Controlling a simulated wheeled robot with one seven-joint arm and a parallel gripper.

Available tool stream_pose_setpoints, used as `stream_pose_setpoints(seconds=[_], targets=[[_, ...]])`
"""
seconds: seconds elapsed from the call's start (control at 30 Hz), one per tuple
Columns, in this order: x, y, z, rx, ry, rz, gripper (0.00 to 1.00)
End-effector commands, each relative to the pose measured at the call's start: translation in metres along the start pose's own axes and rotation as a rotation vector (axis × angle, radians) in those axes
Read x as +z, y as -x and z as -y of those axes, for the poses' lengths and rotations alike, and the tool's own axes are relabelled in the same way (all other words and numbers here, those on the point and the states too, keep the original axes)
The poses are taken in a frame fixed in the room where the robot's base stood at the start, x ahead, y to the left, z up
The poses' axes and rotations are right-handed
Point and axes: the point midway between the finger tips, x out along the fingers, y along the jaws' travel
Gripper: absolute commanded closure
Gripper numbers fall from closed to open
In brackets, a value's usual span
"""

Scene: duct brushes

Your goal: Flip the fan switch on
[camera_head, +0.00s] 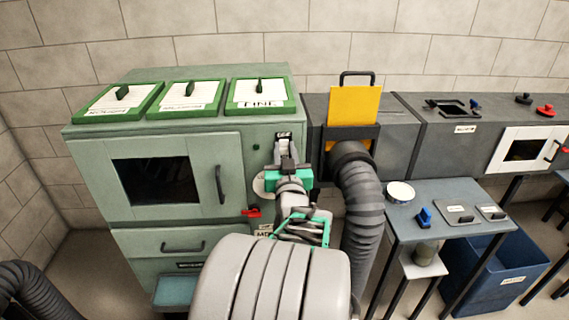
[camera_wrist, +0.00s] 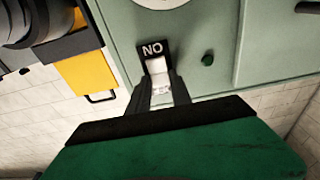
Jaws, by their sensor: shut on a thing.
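The fan switch (camera_head: 282,148) is a pale lever on the front right side of the green cabinet (camera_head: 90,160). A black label above it shows in the head view. In the wrist view the label (camera_wrist: 152,49) appears upside down and reads "NO", with the white switch lever (camera_wrist: 157,66) beside it. My gripper (camera_head: 287,162) is at the switch, and its two dark fingers (camera_wrist: 163,88) are shut on the lever. The fingers and my wrist hide the lower part of the switch. I cannot tell the lever's exact position.
A red handle (camera_head: 251,212) sits on the cabinet left of my arm. A yellow plate (camera_head: 354,106) stands in the dark duct, with a thick ribbed hose (camera_head: 363,205) hanging close on the right. A small table (camera_head: 425,195) and a blue bin (camera_head: 500,270) stand further right.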

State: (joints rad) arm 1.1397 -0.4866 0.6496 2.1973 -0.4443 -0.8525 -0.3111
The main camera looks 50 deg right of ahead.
Motion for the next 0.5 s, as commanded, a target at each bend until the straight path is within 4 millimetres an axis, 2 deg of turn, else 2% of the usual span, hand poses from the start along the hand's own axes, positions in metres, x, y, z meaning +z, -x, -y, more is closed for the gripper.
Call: stream_pose_setpoints(seconds=[0.03,0.1,0.5], targets=[[0.0129,0.0014,-0.0005,0.001,0.001,-0.028,1.00],[0.0139,0.0016,-0.0004,0.001,0.001,-0.059,1.00],[0.0042,0.0018,-0.0002,0.000,0.000,-0.153,1.00]])
